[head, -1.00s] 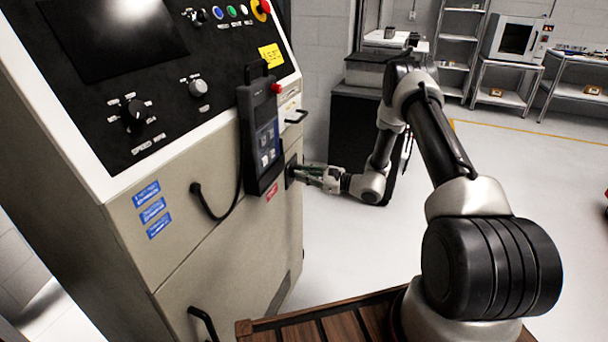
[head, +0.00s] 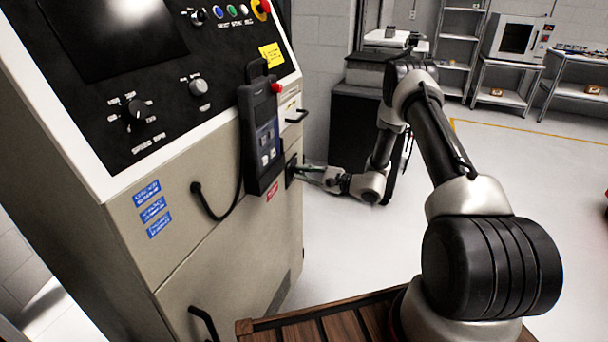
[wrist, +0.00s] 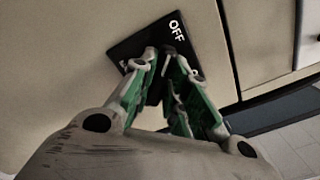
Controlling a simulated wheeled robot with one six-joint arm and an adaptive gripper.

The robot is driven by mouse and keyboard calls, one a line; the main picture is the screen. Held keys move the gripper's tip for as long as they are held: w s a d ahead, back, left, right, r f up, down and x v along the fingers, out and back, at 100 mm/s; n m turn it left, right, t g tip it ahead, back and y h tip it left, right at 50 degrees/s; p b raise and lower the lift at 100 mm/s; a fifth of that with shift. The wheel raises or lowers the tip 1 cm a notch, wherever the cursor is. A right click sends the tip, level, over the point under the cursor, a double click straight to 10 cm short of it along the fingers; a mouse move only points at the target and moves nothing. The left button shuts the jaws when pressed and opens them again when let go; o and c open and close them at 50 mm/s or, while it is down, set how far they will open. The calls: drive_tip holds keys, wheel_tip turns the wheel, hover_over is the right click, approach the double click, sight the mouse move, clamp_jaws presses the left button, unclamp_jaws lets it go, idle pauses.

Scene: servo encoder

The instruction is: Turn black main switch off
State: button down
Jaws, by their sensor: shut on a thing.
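The black main switch plate (wrist: 143,40) is on the beige cabinet front in the wrist view, with a white OFF label at its upper right. It also shows in the head view as a small dark square (head: 290,168). My gripper (wrist: 160,58) has green and grey fingers that meet at the plate's middle. They are closed on the switch handle, which is mostly hidden between the fingertips, so its exact angle cannot be told. In the head view my gripper (head: 301,172) reaches the switch from the right.
A hand-held pendant (head: 262,135) with a red button hangs just left of the switch, its cable looping below. A dark cabinet (head: 355,130) stands behind the arm. The floor to the right is clear.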

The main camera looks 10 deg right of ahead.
drive_tip(key=c, duration=1.4)
unclamp_jaws()
drive_tip(key=shift+d, duration=0.1)
drive_tip(key=v, duration=1.1)
drive_tip(key=shift+s+d, duration=0.25)
drive_tip(key=shift+d, duration=0.05)
